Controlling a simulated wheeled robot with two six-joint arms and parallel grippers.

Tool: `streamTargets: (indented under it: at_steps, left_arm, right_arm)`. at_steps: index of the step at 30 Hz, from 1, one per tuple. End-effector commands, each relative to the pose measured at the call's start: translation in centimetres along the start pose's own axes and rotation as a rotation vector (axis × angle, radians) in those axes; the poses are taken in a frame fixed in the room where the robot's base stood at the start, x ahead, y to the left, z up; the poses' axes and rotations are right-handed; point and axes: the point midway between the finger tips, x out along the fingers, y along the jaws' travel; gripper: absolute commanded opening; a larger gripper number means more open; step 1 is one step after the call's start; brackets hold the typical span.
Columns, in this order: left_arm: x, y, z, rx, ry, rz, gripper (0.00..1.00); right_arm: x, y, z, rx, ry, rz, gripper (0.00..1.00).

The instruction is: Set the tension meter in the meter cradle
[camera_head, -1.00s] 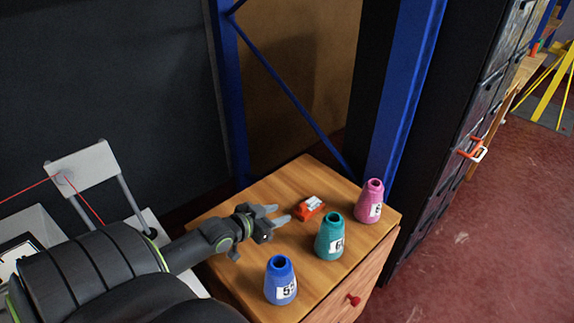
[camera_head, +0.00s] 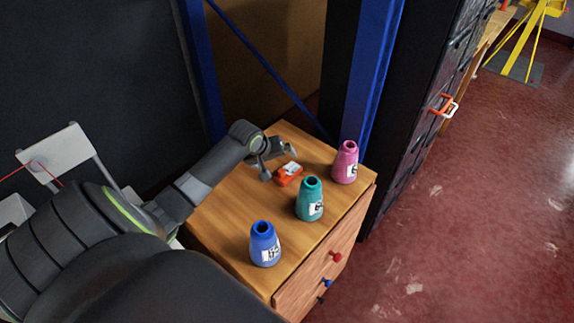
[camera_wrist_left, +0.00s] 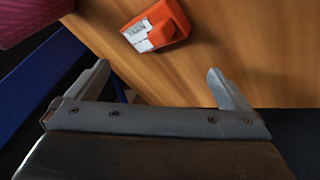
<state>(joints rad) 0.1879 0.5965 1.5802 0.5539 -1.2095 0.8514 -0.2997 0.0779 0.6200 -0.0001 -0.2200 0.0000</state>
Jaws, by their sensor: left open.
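The tension meter, which I take to be the small orange device with a white label (camera_head: 288,175), lies on the wooden cabinet top. It also shows in the left wrist view (camera_wrist_left: 178,22), near the top middle. My left gripper (camera_head: 278,162) is open and empty, just beside the orange device on its far left side. In the left wrist view its two fingers (camera_wrist_left: 158,68) are spread wide, with the device beyond them and not between them. I cannot make out a meter cradle. My right gripper is not in view.
Blue (camera_head: 264,245), teal (camera_head: 309,200) and pink (camera_head: 345,163) thread cones stand along the right side of the wooden cabinet top (camera_head: 225,215). A blue metal post (camera_head: 375,75) rises behind. A white plate on posts (camera_head: 55,148) with red thread is at left.

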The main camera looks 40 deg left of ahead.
Motion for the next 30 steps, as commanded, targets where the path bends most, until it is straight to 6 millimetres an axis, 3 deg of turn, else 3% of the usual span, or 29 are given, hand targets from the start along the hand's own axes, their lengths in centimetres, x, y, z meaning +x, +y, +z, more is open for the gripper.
streamTargets:
  at_steps: [1,9,18,22,30]
  left_arm:
    - [-0.4,1.3,-0.8,-0.068,-0.032,-0.034,1.0]
    - [-3.9,5.7,-3.0,-0.437,-0.187,-0.287,1.0]
    - [-8.0,8.5,-3.8,-0.657,-0.25,-0.488,1.0]
    - [-7.8,8.4,-3.6,-0.675,-0.254,-0.508,1.0]
    - [-5.1,7.3,-2.4,-0.674,-0.253,-0.506,1.0]
  right_arm:
    - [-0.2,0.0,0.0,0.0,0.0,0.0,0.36]
    - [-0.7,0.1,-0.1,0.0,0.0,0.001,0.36]
    - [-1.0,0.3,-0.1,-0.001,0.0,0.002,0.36]
    - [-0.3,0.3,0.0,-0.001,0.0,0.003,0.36]
    - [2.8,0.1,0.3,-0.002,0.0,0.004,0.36]
